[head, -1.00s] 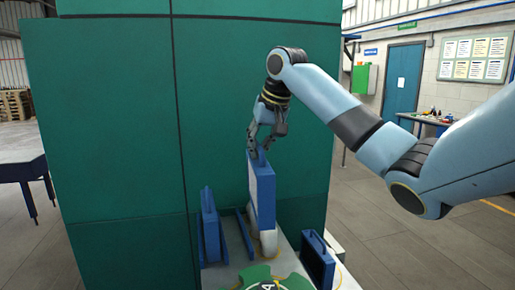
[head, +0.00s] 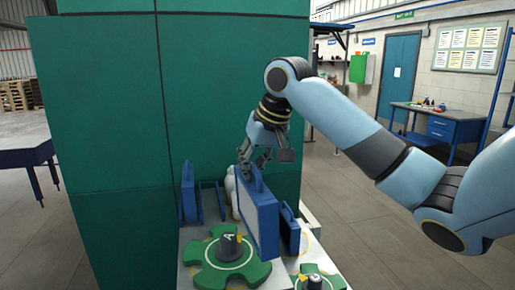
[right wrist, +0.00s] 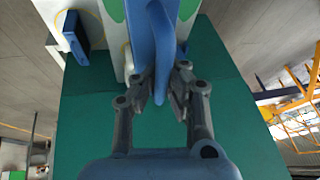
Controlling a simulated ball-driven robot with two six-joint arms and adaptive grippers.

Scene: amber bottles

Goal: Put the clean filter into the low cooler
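My right gripper (head: 258,160) is shut on the top handle of a blue-framed filter with a pale blue face (head: 262,222). The filter hangs upright below the fingers, in front of the white post. In the right wrist view, the fingers (right wrist: 166,88) close on both sides of the blue handle (right wrist: 161,55). A second blue filter (head: 188,192) stands at the left by blue rails. Another blue filter (head: 290,230) is partly hidden behind the held one. I cannot tell which part is the low cooler. My left gripper is out of view.
A green lobed plate (head: 198,257) with a dark knob (head: 230,247) lies on the white top below. Another dark knob (head: 315,282) is at the lower right. A tall green wall (head: 110,150) stands behind. Open floor (head: 390,230) is at the right.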

